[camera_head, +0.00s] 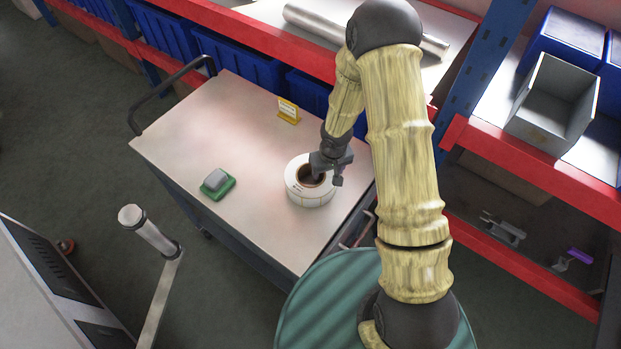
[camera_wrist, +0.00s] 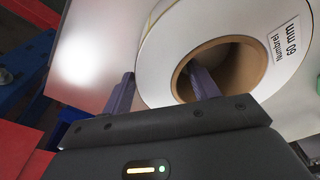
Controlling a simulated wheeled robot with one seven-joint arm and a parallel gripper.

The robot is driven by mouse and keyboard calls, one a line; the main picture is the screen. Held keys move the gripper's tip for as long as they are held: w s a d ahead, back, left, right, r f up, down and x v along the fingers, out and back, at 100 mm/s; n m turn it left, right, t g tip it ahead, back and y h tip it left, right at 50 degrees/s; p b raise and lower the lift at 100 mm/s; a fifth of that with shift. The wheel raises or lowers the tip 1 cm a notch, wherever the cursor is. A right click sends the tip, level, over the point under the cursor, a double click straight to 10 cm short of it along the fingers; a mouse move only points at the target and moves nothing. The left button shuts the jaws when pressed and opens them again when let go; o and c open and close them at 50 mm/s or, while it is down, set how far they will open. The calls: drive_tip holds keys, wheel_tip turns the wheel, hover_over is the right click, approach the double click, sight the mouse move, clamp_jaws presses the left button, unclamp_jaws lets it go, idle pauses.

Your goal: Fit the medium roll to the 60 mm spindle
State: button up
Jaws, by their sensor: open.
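A white label roll (camera_head: 297,183) with a brown cardboard core lies flat on the cart top. In the wrist view the roll (camera_wrist: 152,62) carries a label reading "60 mm". My gripper (camera_head: 326,172) is open, low at the roll's right side. In the wrist view my gripper (camera_wrist: 162,74) has one finger at the core opening and the other outside the rim, with the roll's wall between; I cannot tell whether they touch it. A grey cylindrical spindle (camera_head: 152,232) stands off an arm at lower left, apart from the cart; no size mark is readable on it.
The cart top (camera_head: 240,130) also holds a green-and-grey block (camera_head: 217,183) and a small yellow sign (camera_head: 288,112). Red-and-blue shelving with blue bins (camera_head: 240,62) stands behind. A grey open bin (camera_head: 552,105) is at right. Open floor lies between cart and spindle.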

drive_tip(key=shift+f, duration=0.3)
drive_tip(key=shift+w, duration=0.1)
clamp_jaws()
